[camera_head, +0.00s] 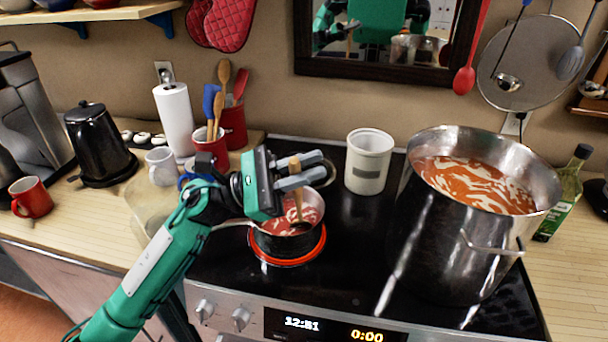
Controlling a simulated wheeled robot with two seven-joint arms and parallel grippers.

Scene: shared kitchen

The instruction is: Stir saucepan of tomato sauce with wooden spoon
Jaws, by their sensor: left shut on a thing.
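The small saucepan (312,206) of red tomato sauce with pale streaks stands on a glowing red burner (262,254) at the stove's front left. My left gripper (300,178) is above the saucepan and shut on the wooden spoon (298,206). The spoon is close to upright, with its lower end in the sauce. The gripper and arm hide part of the saucepan's rim and far-left side. My right gripper is not in view.
A large steel pot (450,225) of orange-red sauce fills the stove's right side. A white canister (368,162) stands behind the saucepan. Red utensil crocks (212,148), a paper towel roll (175,120) and a white mug (161,167) stand left. A green bottle (566,195) stands right.

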